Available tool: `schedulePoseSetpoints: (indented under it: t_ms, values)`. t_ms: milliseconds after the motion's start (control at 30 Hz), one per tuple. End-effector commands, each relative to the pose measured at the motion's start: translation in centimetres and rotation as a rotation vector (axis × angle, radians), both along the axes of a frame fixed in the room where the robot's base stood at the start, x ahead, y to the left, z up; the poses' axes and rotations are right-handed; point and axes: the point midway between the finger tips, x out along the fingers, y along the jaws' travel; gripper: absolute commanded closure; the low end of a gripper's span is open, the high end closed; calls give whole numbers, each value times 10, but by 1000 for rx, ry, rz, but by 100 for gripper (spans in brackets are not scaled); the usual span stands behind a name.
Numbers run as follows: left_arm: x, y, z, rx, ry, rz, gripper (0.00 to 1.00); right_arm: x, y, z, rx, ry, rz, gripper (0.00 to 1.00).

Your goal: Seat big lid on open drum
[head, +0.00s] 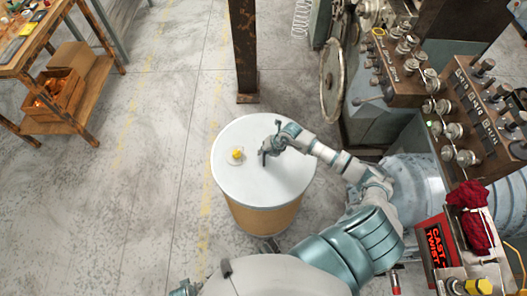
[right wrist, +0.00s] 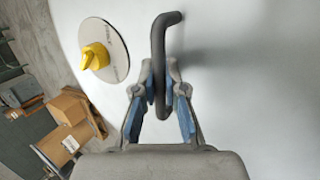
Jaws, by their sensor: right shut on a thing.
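The big lid (head: 245,190) is a wide, pale round disc over the tan drum (head: 262,218) in the middle of the head view. It covers the drum's mouth, and I cannot tell whether its rim is fully down. My right gripper (head: 270,147) is over the lid, right of its centre. In the right wrist view its blue-padded fingers (right wrist: 160,92) are shut on the lid's dark bent handle (right wrist: 172,20). A yellow knob (right wrist: 94,56) on a round plate is on the lid, left of the handle.
A rusty post (head: 245,50) stands just behind the drum. A machine with control panels (head: 400,65) fills the right side. A wooden bench (head: 35,45) with a crate and a box is at upper left. The floor left of the drum is clear.

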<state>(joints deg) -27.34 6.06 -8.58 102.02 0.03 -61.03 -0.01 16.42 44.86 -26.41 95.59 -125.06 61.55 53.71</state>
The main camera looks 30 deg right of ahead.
Motion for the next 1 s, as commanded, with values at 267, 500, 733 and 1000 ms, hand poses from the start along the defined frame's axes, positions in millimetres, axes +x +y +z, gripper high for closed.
schedulePoseSetpoints:
  t_ms: [267,500,733,1000]
  values:
    - [1,0,3,0,-1,0,44,2,1,1,2,-5,0,100]
    - [1,0,2,0,-1,0,44,2,1,1,1,-5,0,80]
    - [1,0,2,0,-1,0,44,1,1,0,1,-4,0,60]
    - [1,0,2,0,-1,0,44,0,0,-2,0,2,1,31]
